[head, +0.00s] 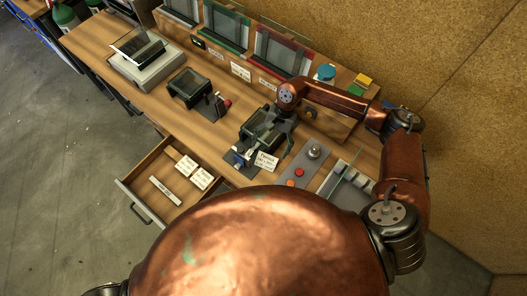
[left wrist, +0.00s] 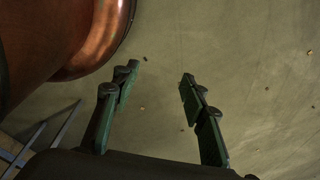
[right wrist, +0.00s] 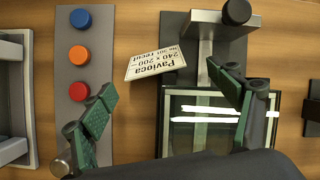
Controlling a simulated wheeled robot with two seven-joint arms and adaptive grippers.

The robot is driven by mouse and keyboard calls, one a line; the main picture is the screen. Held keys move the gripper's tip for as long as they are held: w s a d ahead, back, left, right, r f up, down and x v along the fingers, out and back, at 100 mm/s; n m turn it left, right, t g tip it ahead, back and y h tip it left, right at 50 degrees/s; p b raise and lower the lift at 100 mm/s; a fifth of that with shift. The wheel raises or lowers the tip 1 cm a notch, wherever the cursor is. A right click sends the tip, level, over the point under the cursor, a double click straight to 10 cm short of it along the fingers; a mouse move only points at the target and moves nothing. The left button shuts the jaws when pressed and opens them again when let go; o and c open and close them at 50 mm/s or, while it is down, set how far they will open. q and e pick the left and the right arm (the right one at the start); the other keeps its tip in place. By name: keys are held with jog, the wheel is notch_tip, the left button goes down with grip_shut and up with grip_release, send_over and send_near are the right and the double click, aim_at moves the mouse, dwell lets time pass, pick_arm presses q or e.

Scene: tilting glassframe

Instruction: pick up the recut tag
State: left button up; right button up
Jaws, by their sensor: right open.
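The recut tag (right wrist: 155,61) is a small white card with printed black text, including the word "recut". It lies slightly turned beside a dark glass frame in the right wrist view, and also shows in the head view (head: 267,161). My right gripper (right wrist: 170,82) is open and empty over the bench. The tag appears just ahead of the gap between its fingertips, and no finger appears to touch it. My left gripper (left wrist: 160,74) is open and empty above the bare floor, away from the bench.
The tilting glass frame (right wrist: 217,118) and its stand are beside the tag. A grey button panel (right wrist: 80,125) with blue, orange and red buttons is on the other side. An open drawer (head: 149,201) holds several white cards. Framed panes (head: 226,29) stand along the back.

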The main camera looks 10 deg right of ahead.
aim_at(266, 161)
jog(key=x, duration=0.2)
jog(key=s+p+x, duration=0.1)
jog(key=x, duration=0.1)
jog(key=shift+d+r+p, duration=0.1)
jog(key=shift+p, duration=0.2)
jog(key=p+x, duration=0.1)
jog(key=x, duration=0.2)
pick_arm(q)
jog(key=shift+s+r, duration=0.95)
jog(key=shift+r, duration=0.25)
pick_arm(e)
jog(key=c, duration=0.8)
